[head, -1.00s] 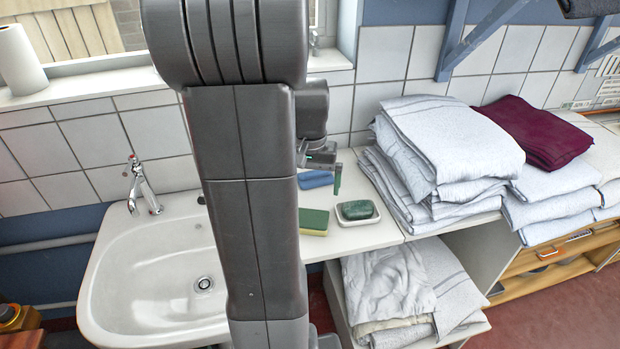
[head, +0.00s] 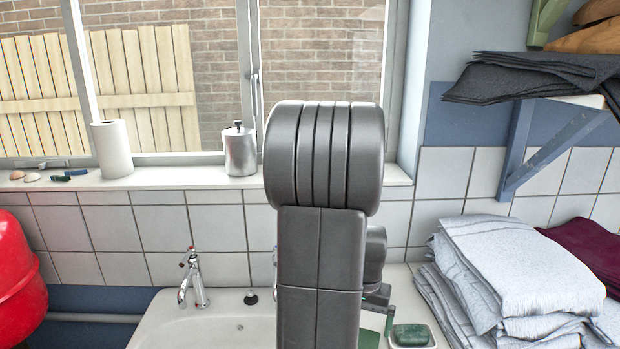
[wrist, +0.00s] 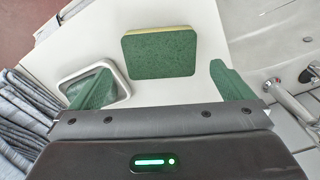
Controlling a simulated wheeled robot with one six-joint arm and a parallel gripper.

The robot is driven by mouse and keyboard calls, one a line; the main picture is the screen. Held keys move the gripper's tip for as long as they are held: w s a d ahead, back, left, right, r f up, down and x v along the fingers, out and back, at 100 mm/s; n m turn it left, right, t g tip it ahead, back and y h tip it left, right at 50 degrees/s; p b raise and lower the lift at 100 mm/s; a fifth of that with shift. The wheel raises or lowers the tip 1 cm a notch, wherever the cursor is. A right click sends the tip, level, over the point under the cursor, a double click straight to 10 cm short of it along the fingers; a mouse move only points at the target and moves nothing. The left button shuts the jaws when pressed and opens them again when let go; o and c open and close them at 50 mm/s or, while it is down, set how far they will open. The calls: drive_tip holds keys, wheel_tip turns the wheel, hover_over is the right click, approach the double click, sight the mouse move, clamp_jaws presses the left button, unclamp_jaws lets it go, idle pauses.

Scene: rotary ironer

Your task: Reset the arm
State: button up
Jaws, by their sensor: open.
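My arm stands upright in the middle of the head view, in front of the sink. My gripper (wrist: 160,84) is open and empty in the wrist view, its two green fingers spread apart over the white counter (wrist: 185,91). A green sponge with a yellow layer (wrist: 160,53) lies on the counter, showing between the fingers. A white soap dish (wrist: 123,80) is partly covered by the left finger. In the head view, the dish with its green soap (head: 411,335) is at the bottom, right of my arm. My gripper is mostly hidden there.
A white sink (head: 215,325) with a tap (head: 194,280) is left of my arm. Folded grey cloths (head: 520,265) are stacked at right, below a shelf bracket (head: 530,140). The sill holds a paper roll (head: 112,148) and a metal canister (head: 239,150). A red object (head: 15,280) is far left.

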wheel_tip(320, 180, down, 5)
drive_tip(key=shift+r, duration=0.1)
drive_tip(key=shift+w+r, duration=0.1)
drive_tip(key=shift+r, duration=0.8)
